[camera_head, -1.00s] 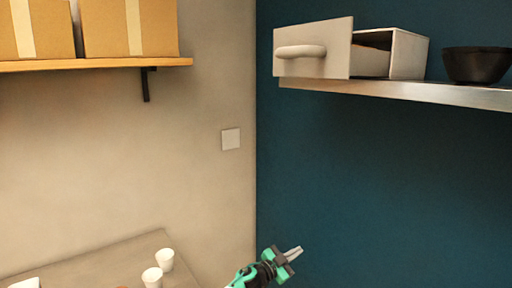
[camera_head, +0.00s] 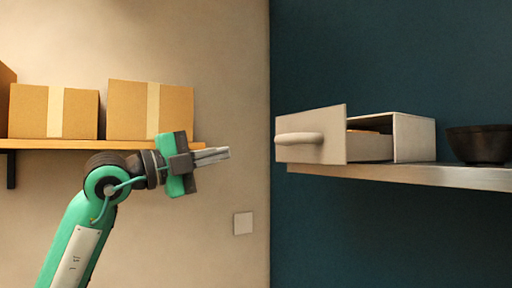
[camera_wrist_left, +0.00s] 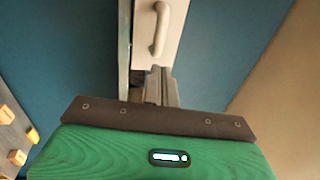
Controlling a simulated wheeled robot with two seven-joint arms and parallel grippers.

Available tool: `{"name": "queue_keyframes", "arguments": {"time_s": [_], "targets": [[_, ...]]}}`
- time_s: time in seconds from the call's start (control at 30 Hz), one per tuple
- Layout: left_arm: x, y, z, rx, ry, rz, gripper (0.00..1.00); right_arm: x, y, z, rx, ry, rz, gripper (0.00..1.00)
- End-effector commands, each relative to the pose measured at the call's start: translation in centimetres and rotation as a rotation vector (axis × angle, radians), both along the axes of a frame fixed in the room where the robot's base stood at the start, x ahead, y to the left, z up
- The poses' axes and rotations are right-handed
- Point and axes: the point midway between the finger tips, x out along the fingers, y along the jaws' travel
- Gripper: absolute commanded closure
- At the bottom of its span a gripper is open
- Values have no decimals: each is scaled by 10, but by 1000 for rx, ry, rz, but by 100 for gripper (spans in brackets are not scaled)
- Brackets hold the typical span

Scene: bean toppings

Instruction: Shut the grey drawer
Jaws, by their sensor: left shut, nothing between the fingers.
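The grey drawer (camera_head: 335,150) sits at the left end of a metal shelf on the blue wall and is pulled partly out, with something brownish inside. Its rounded handle (camera_head: 299,138) is on the front panel, facing left. My left gripper (camera_head: 226,153) is shut and empty, pointing right, a short way left of the handle and apart from it in the head view. In the left wrist view the drawer front (camera_wrist_left: 159,45) and handle (camera_wrist_left: 159,28) show ahead of the closed fingers (camera_wrist_left: 160,72). My right gripper is not in view.
A black bowl (camera_head: 479,144) stands on the metal shelf (camera_head: 420,174) right of the drawer. Cardboard boxes (camera_head: 150,112) stand on a wooden shelf (camera_head: 60,144) behind my left arm. A light square plate (camera_head: 243,223) is on the pale wall. The space between gripper and drawer looks clear.

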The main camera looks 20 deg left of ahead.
Motion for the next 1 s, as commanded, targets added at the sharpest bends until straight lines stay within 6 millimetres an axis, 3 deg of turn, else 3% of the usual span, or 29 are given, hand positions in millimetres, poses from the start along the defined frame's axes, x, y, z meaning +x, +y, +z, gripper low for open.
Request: {"name": "queue_keyframes", "arguments": {"time_s": [0.17, 0.6, 1.0], "targets": [[12, -11, 8, 0, 0, 0, 100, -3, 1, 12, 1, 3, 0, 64], [79, -63, 27, 0, 1, -1, 100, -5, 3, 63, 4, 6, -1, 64], [106, -83, 28, 0, 0, 0, 100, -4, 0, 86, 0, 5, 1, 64]]}}
